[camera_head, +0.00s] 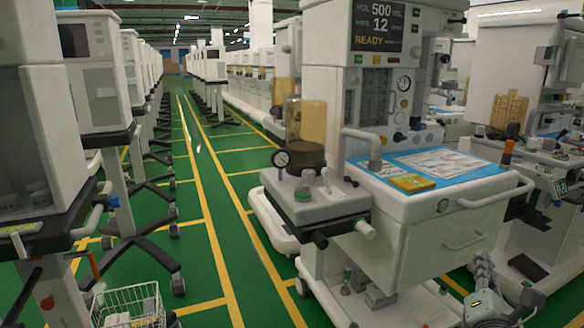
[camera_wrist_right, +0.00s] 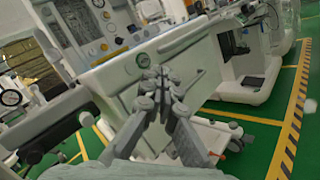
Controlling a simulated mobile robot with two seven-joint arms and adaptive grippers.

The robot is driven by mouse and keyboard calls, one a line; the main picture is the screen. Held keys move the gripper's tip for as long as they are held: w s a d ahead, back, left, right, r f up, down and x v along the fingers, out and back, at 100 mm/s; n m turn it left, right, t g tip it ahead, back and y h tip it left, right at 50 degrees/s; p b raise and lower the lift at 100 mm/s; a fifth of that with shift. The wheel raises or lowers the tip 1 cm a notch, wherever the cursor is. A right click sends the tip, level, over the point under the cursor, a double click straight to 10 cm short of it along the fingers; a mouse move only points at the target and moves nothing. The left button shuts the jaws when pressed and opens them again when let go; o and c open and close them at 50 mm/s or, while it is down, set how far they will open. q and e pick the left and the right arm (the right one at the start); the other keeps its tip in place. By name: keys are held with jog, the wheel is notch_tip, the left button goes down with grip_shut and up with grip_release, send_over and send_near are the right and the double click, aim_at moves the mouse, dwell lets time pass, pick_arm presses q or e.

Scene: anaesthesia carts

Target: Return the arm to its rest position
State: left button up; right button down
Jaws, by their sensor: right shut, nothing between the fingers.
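My right arm (camera_head: 484,278) comes in at the lower right of the head view, low beside the front of the white anaesthesia cart (camera_head: 440,228). Only part of its wrist and gripper shows there, at the bottom edge. In the right wrist view my right gripper (camera_wrist_right: 163,88) has its grey fingers together with nothing between them. It appears in front of the cart's white drawer front (camera_wrist_right: 130,75), and I cannot tell the gap. My left arm and gripper are out of view.
The cart's top carries a blue mat (camera_head: 465,181) with papers and a yellow packet (camera_head: 412,183). Another cart (camera_head: 545,235) stands close on the right. A wire basket (camera_head: 128,307) is at lower left. The green aisle (camera_head: 198,180) with yellow lines is clear.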

jog(key=s+f+m+g+y, duration=0.1)
jog(key=s+f+m+g, duration=0.25)
jog(key=f, duration=0.45)
jog(key=s+f+m+g, duration=0.25)
jog(key=f+m, duration=0.25)
jog(key=f, duration=0.3)
jog(key=s+f+m+g+y, duration=0.1)
jog(key=s+f+m+g, duration=0.15)
jog(key=f+m, duration=0.45)
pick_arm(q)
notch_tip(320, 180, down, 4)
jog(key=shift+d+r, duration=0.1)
pick_arm(e)
jog(key=s+a+f+m+g+y, duration=0.2)
jog(key=s+a+f, duration=0.3)
jog(key=s+f, duration=0.3)
jog(key=s+a+f+m+g+y, duration=0.2)
jog(key=s+a+f+m+g, duration=0.2)
jog(key=s+f, duration=0.5)
jog(key=shift+s+a+m, duration=0.25)
jog(key=shift+a+m, duration=0.2)
jog(key=shift+a, duration=0.4)
